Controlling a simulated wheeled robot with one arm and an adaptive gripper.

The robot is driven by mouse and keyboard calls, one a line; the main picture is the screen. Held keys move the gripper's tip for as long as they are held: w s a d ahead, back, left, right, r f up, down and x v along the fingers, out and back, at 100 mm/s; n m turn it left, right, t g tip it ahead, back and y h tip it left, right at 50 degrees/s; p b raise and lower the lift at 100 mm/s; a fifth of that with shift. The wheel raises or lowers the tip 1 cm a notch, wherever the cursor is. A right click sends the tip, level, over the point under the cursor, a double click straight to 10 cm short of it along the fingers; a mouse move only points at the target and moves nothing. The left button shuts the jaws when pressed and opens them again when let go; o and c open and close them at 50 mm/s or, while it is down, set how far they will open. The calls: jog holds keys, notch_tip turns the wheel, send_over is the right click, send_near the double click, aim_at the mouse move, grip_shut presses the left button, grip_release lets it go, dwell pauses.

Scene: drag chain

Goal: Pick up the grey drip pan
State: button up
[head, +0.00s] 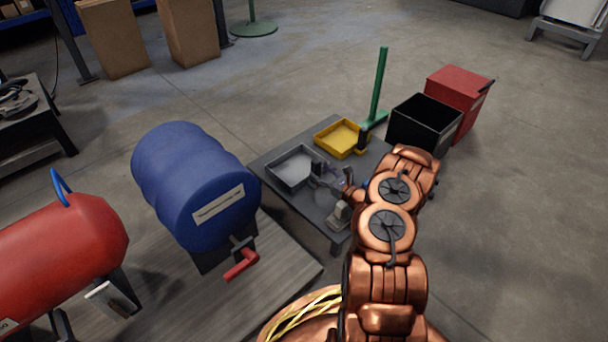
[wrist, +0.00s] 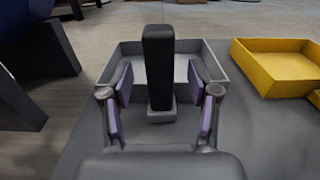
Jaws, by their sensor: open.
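The grey drip pan (head: 291,168) lies on a low dark table, left of a yellow pan. In the wrist view the grey pan (wrist: 132,62) is straight ahead, with an upright black handle (wrist: 158,50) on a grey foot at its near side. My gripper (wrist: 160,82) is open, with one purple-padded finger on each side of the handle. Gaps show between the pads and the handle. In the head view my gripper (head: 323,177) is at the pan's right side and partly hides it there.
The yellow pan (head: 341,139) with its own black handle stands close by; it also shows in the wrist view (wrist: 275,70). A blue drum (head: 190,185) is left of the table (head: 270,153). A black bin (head: 425,122) and green post (head: 379,85) stand behind right.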

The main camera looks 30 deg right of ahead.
jog(key=shift+b+x, duration=0.5)
jog(key=shift+x, duration=0.95)
grip_shut()
